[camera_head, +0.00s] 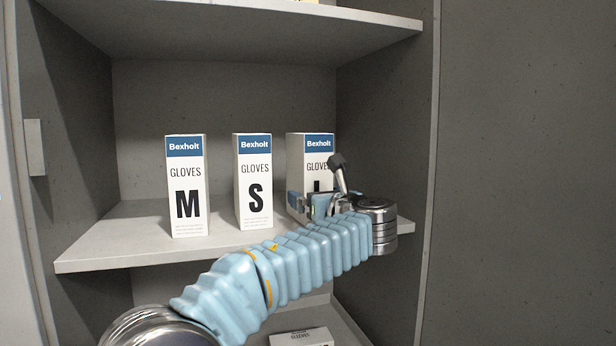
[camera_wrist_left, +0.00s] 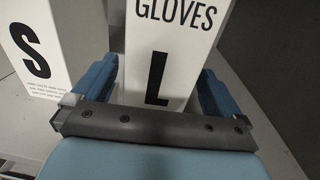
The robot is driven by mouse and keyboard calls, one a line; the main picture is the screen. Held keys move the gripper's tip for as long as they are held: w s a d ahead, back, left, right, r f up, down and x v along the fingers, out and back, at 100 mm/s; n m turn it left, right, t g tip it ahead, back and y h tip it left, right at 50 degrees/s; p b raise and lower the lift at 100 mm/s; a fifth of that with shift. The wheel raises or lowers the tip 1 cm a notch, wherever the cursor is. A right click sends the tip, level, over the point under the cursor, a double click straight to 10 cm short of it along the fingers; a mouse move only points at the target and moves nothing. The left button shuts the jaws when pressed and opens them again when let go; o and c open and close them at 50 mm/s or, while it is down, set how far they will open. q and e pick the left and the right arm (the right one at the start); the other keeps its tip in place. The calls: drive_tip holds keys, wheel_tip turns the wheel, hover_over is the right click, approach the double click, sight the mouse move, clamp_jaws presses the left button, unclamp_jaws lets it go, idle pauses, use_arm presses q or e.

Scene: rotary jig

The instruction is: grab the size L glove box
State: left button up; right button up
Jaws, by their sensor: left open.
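The size L glove box (camera_wrist_left: 165,45) stands upright in the left wrist view, its "L" facing me, between the two fingers of my left gripper (camera_wrist_left: 158,88). The gripper is open, with one blue finger on each side of the box; I cannot tell if either touches it. In the head view the L box (camera_head: 311,150) is the rightmost of the row on the shelf. My left gripper (camera_head: 312,203) is in front of its lower part and hides its letter. My right gripper is not in view.
The S box (camera_head: 254,180) stands just left of the L box, and the M box (camera_head: 186,186) farther left. The shelf (camera_head: 110,245) has a side wall close on the right and another shelf (camera_head: 250,40) above. Another glove box (camera_head: 302,337) lies on the level below.

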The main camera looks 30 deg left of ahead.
use_arm(q)
drive_tip(key=x, duration=0.4)
drive_tip(key=shift+w+a+f, duration=0.1)
drive_tip(key=shift+a+f, duration=0.05)
drive_tip(key=shift+a, duration=0.05)
drive_tip(key=c, duration=1.1)
drive_tip(key=shift+c, duration=1)
